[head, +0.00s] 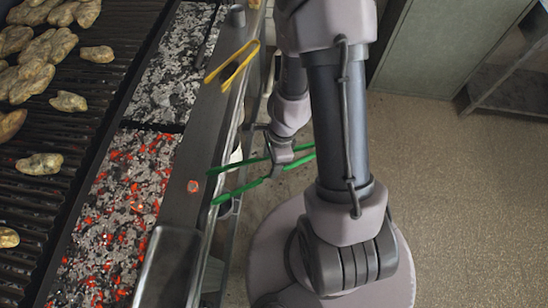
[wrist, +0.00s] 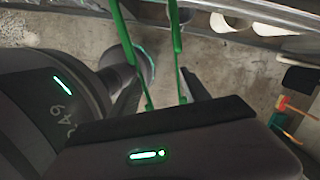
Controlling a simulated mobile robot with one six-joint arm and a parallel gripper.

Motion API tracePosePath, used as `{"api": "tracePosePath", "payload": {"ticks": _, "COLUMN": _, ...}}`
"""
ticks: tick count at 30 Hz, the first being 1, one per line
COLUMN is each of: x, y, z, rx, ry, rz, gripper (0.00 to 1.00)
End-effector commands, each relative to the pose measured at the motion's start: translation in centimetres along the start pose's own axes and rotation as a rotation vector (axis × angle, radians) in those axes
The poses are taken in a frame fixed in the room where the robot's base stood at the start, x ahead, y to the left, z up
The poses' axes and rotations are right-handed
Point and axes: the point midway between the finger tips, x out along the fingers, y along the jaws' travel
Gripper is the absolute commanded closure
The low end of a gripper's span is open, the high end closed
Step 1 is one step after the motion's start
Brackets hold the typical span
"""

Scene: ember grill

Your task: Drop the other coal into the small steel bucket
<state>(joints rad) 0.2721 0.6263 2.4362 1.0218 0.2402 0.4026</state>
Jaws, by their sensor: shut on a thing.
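One coal (head: 193,186), grey with a glowing red face, lies on the steel ledge beside the ember bed. My gripper (head: 282,152) is shut on green tongs (head: 245,189), which also show in the wrist view (wrist: 124,42). The tongs' two arms are spread, with nothing between them. Their tips point left over the ledge edge, just right of the coal and apart from it. A small grey cylindrical vessel (head: 237,16) at the ledge's far end may be the small steel bucket; its inside cannot be made out.
Yellow tongs (head: 232,66) lie on the ledge further back. A shallow steel tray (head: 165,266) sits at its near end. Glowing embers (head: 115,215) and a grill grate (head: 50,110) with several food pieces are at left. Open floor (head: 450,200) is at right.

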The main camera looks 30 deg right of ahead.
Motion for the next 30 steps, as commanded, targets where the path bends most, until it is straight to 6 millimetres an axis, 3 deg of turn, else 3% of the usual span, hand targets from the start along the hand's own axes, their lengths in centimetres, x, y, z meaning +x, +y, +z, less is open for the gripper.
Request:
{"api": "tracePosePath", "payload": {"ticks": 1, "x": 1.6, "y": 0.6, "z": 0.1, "rx": 0.014, "ry": 0.000, "rz": -0.012, "gripper": 0.56}}
{"api": "tracePosePath", "payload": {"ticks": 7, "x": 0.8, "y": 1.4, "z": 1.5, "rx": 0.034, "ry": -0.001, "rz": -0.019, "gripper": 0.56}}
{"api": "tracePosePath", "payload": {"ticks": 21, "x": 1.8, "y": 1.1, "z": 5.8, "rx": 0.033, "ry": 0.000, "rz": -0.019, "gripper": 0.56}}
{"api": "tracePosePath", "payload": {"ticks": 29, "x": 1.8, "y": 1.1, "z": 6.0, "rx": 0.035, "ry": 0.000, "rz": -0.019, "gripper": 0.56}}
{"api": "tracePosePath", "payload": {"ticks": 30, "x": 1.9, "y": 1.1, "z": 6.0, "rx": 0.035, "ry": 0.000, "rz": -0.019, "gripper": 0.49}}
